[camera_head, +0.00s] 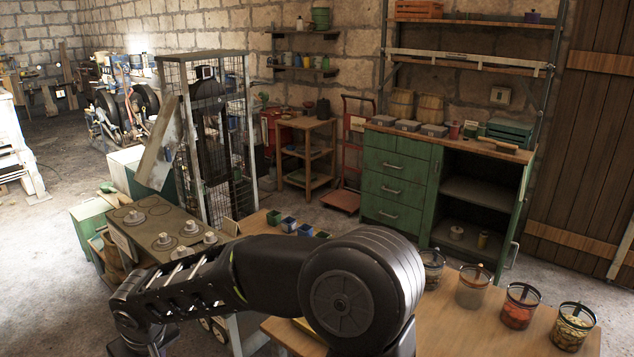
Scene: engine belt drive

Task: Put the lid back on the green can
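I cannot single out the green can or its lid with certainty. A small dark green container (471,129) stands beside a reddish can (454,129) on the green workbench; it is too small to tell whether it has a lid. One of my black arms crosses the lower middle of the view, with its elbow near the wooden table and its forearm reaching left. The forearm's far end runs out of the bottom edge, so its gripper is hidden. Neither gripper shows.
The green workbench (395,185) has an open door on the right. Several jars, one with red contents (519,306), stand on the near wooden table (450,325). Small coloured boxes (289,224) sit further left. A wire cage (222,150) stands behind. A red hand truck (344,198) leans beside the workbench.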

